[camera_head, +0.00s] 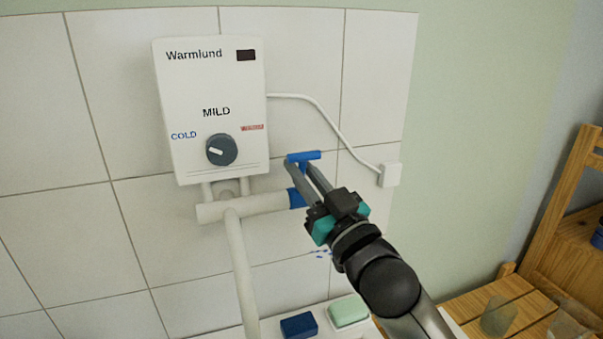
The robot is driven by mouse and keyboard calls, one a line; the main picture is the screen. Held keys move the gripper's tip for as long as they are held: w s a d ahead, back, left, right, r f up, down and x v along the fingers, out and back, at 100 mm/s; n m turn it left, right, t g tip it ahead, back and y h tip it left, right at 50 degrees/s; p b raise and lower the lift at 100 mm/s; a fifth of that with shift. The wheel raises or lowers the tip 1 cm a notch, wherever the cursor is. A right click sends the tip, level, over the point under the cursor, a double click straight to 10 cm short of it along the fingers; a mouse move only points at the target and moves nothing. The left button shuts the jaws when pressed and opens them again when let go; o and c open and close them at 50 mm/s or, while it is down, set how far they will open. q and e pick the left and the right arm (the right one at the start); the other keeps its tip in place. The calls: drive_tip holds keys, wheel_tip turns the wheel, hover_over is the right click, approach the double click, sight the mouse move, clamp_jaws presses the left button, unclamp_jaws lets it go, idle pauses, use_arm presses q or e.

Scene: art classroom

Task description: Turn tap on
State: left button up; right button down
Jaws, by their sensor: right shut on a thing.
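The tap's blue handle (304,156) sticks up at the right end of a white horizontal pipe (258,203), under the white Warmlund water heater (182,100). A blue collar (296,198) sits on the pipe below the handle, partly hidden by my gripper. My right gripper (304,168) reaches up from the lower right, with its fingertips at the blue handle, shut on it. A white spout (241,270) runs down from the pipe. No water shows at the part of the spout in view; its lower end is out of frame. My left gripper is not in view.
The heater's dark dial (221,150) is left of the handle. A white cable runs to a wall socket (390,175). Below are a blue block (299,326) and a green-topped dish (348,311). A wooden table (485,307) with glasses stands at the lower right.

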drive_tip(key=c, duration=0.9)
unclamp_jaws()
drive_tip(key=shift+o, duration=0.2)
drive_tip(key=b+v, duration=0.1)
drive_tip(key=v, duration=1.4)
drive_tip(key=shift+b, duration=0.35)
drive_tip(key=shift+s+f, duration=0.1)
